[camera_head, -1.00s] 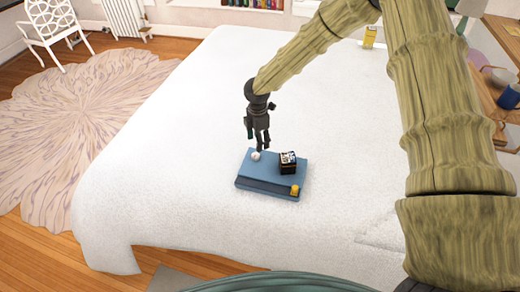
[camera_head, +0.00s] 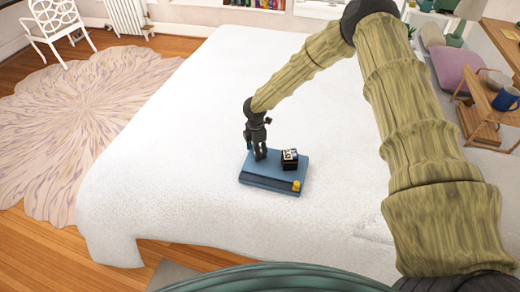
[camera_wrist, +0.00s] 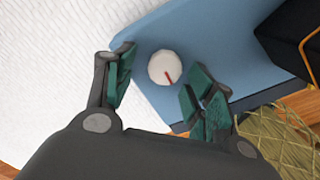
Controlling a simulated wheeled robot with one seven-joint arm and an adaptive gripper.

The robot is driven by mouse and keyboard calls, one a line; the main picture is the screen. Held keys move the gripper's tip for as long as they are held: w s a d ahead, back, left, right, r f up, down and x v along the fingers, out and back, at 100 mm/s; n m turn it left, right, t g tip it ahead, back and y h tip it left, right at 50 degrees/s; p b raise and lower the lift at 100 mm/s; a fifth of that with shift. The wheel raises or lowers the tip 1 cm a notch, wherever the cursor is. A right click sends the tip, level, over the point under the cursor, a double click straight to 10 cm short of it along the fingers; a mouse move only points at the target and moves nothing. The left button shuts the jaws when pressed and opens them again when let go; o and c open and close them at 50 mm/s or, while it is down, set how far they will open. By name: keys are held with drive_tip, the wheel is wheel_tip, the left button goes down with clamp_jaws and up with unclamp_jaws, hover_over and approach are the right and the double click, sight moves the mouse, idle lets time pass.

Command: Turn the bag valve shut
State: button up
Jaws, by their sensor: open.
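In the wrist view the knob sits between the two green-padded fingers of my gripper (camera_wrist: 160,82), with a gap on each side. In the head view my gripper (camera_head: 260,155) points down over the bag's left part and hides the knob. The gripper is open and empty.
A black box (camera_head: 290,160) sits on the bag to the right of my gripper, and a small yellow piece (camera_head: 297,186) is at its front right corner. The white bed (camera_head: 190,130) around the bag is clear.

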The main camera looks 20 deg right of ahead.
drive_tip(key=shift+s+d+r, duration=0.1)
drive_tip(key=shift+s+d, duration=0.05)
drive_tip(key=shift+d, duration=0.25)
drive_tip(key=shift+c, duration=0.9)
drive_tip(key=shift+d+f, duration=0.2)
drive_tip(key=c, duration=0.9)
drive_tip(key=shift+o, duration=0.2)
drive_tip(key=shift+a, duration=0.15)
